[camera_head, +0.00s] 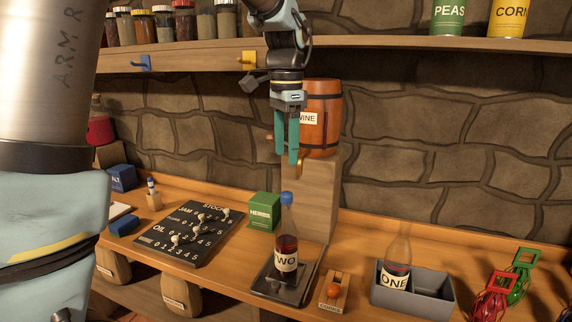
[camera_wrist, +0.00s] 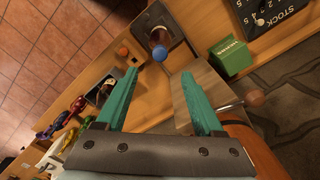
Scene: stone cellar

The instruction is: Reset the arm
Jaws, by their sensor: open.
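My gripper (camera_head: 293,150) hangs from my arm in the head view, fingers pointing down, above the workbench and in front of the wine barrel (camera_head: 322,115). Its two teal fingers are apart with nothing between them; they also show in the wrist view (camera_wrist: 165,100). Bottle TWO (camera_head: 286,240), with a blue cap and dark red contents, stands on a dark tray (camera_head: 309,285) below the gripper, apart from it. Its blue cap also shows in the wrist view (camera_wrist: 160,53).
Bottle ONE (camera_head: 397,262) stands in a grey bin (camera_head: 433,290). A green HERBS box (camera_head: 264,212) and a black stock board (camera_head: 172,255) lie to the left. A shelf (camera_head: 400,43) with jars and cans runs above. Red and green objects (camera_head: 505,285) stand at the right.

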